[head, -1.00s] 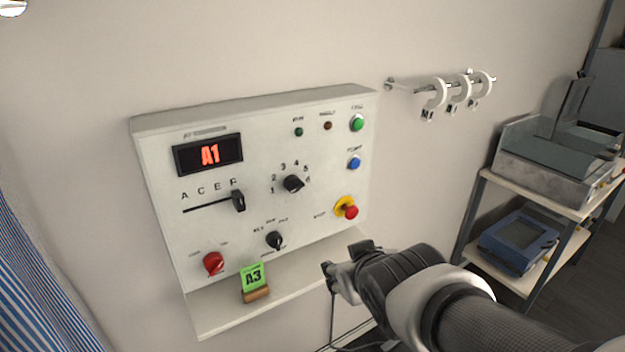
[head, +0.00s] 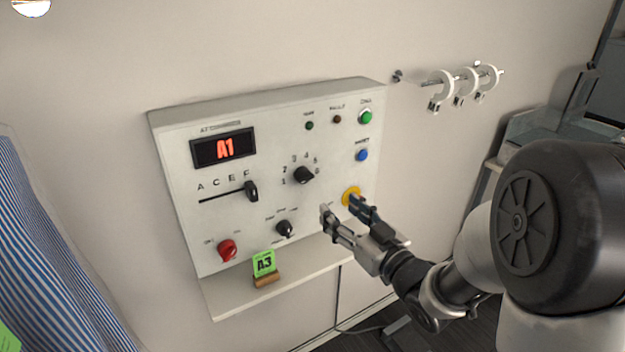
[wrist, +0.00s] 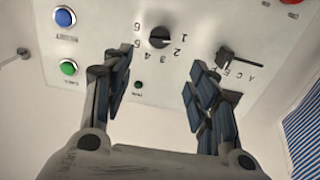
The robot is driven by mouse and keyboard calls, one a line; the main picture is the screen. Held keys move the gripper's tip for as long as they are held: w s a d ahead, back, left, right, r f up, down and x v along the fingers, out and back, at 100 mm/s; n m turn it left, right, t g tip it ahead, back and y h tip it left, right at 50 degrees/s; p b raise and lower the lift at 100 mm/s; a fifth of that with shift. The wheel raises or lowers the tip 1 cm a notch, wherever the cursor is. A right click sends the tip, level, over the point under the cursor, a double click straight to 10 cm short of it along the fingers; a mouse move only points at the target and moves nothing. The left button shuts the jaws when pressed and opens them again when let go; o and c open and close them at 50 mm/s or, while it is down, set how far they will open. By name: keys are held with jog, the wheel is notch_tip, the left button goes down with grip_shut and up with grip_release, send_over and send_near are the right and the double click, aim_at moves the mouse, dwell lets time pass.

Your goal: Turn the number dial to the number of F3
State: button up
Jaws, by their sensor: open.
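The black number dial (head: 304,175) sits on the white control panel (head: 265,235), ringed by the numbers 1 to 6. It also shows in the wrist view (wrist: 160,38), upside down, beyond the gap between my fingers. I cannot tell which number it points at. The display (head: 224,148) reads A1 in red. The letter slider (head: 251,190) stands at the F end of its slot. A green card (head: 264,262) on the shelf reads A3. My gripper (head: 341,206) is open and empty, below and right of the dial, apart from it; its fingers show in the wrist view (wrist: 157,72).
A yellow-collared stop button (head: 350,194) is partly hidden by my gripper. A lower black knob (head: 285,229), red knob (head: 227,250), blue button (head: 362,155) and green button (head: 366,117) surround the dial. A rail with white rings (head: 465,80) is to the right.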

aim_at(308, 179)
jog(key=b+x, duration=0.1)
jog(key=x, duration=1.4)
jog(key=shift+b, duration=0.3)
jog(key=shift+s, duration=0.1)
jog(key=shift+c, duration=0.3)
jog(key=c, duration=1)
jog(key=shift+m, duration=0.3)
jog(key=m+p, duration=0.1)
jog(key=m, duration=0.2)
jog(key=shift+r, duration=0.1)
jog(key=m+p, duration=0.2)
jog(key=m, duration=0.2)
jog(key=m+p, duration=0.1)
jog(key=m, duration=0.3)
jog(key=shift+m+p, duration=1.05)
jog(key=shift+m, duration=1.05)
